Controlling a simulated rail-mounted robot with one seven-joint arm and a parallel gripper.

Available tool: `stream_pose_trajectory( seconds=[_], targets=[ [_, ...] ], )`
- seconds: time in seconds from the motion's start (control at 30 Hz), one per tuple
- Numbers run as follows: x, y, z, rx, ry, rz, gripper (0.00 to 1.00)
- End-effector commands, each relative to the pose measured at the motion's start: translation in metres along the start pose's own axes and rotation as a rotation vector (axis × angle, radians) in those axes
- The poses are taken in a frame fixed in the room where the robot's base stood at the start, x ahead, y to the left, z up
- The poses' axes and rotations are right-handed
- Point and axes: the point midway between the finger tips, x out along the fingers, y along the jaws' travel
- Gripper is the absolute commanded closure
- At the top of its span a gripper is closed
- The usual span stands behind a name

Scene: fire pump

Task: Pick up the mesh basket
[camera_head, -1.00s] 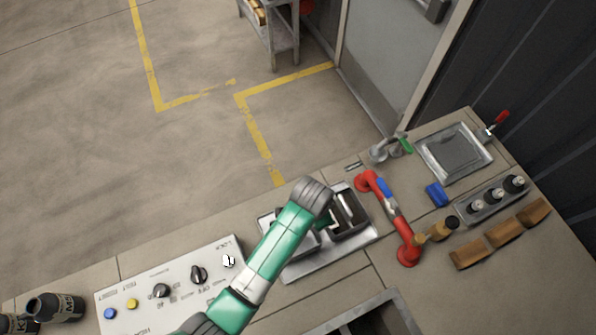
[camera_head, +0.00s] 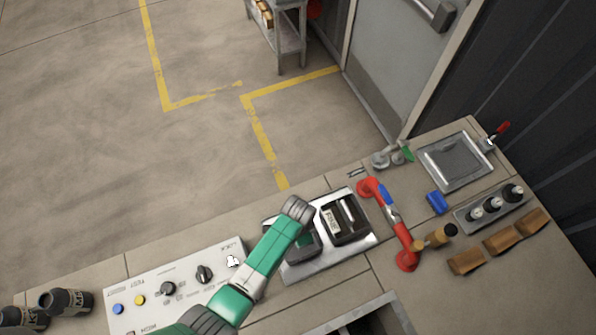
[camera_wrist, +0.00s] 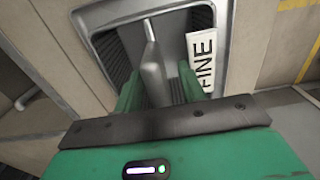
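In the wrist view a grey metal basket with ribbed dark sides (camera_wrist: 110,50) and an upright flat grey handle (camera_wrist: 152,65) fills the upper middle. A white "FINE" label (camera_wrist: 201,60) is on its right. The two green fingers of my gripper (camera_wrist: 162,92) are apart, one on each side of the handle. Contact with it cannot be told. In the head view my gripper (camera_head: 303,240) is at the left of two dark containers on a metal tray (camera_head: 335,255) and partly hides it. The right container (camera_head: 350,222) shows a white label and a light upright strip.
A red handle bar (camera_head: 402,235) stands right of the tray. A white control panel (camera_head: 140,315) with knobs lies to the left. A square sink opening (camera_head: 375,322) is in front. Several brown blocks (camera_head: 500,242) and a bottle rack (camera_head: 485,208) are at the right.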

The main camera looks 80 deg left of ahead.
Motion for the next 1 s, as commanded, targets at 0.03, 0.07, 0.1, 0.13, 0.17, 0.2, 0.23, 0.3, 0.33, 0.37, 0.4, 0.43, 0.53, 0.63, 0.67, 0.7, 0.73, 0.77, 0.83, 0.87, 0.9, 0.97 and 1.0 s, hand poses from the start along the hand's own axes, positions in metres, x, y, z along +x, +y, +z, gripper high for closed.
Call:
stream_pose_trajectory(
  seconds=[0.03,0.07,0.1,0.13,0.17,0.2,0.23,0.3,0.33,0.37,0.4,0.43,0.53,0.63,0.67,0.7,0.73,0.77,0.83,0.87,0.9,0.97,1.0],
  targets=[
    [0.002,0.000,0.000,0.000,0.000,0.000,0.60],
    [0.003,0.000,0.000,0.000,0.000,0.000,0.60],
    [0.003,0.000,0.000,0.000,0.000,0.000,0.60],
    [0.002,0.000,0.000,0.000,0.000,0.000,0.60],
    [0.002,0.000,0.000,0.000,0.001,-0.001,0.60],
    [0.002,0.000,0.000,0.000,0.001,0.000,0.60],
    [0.002,0.000,0.000,0.000,0.001,0.000,0.62],
    [0.002,0.000,0.000,0.000,0.001,0.000,0.76],
    [0.002,0.000,0.000,0.000,0.001,0.000,0.82],
    [0.002,0.000,0.000,0.000,0.001,0.000,0.88],
    [0.002,0.000,0.000,0.000,0.001,0.000,0.95],
    [0.002,0.000,0.000,0.000,0.001,0.000,1.00],
    [0.002,0.000,0.000,0.001,0.001,0.000,1.00],
    [0.001,0.000,-0.001,0.000,0.002,-0.001,1.00],
    [0.001,0.000,-0.001,0.000,0.002,-0.001,1.00],
    [0.001,0.000,-0.001,0.000,0.002,-0.001,1.00],
    [0.001,0.000,-0.001,0.001,0.002,-0.001,1.00],
    [0.000,0.000,-0.001,0.001,0.002,-0.001,1.00],
    [-0.005,0.000,-0.001,0.001,0.003,-0.002,1.00],
    [-0.009,0.000,-0.002,0.001,0.004,-0.003,1.00],
    [-0.015,0.000,-0.002,0.002,0.004,-0.002,1.00],
    [-0.027,0.000,-0.001,0.002,0.004,-0.003,1.00],
    [-0.036,0.000,-0.002,0.002,0.005,-0.003,1.00]
  ],
)
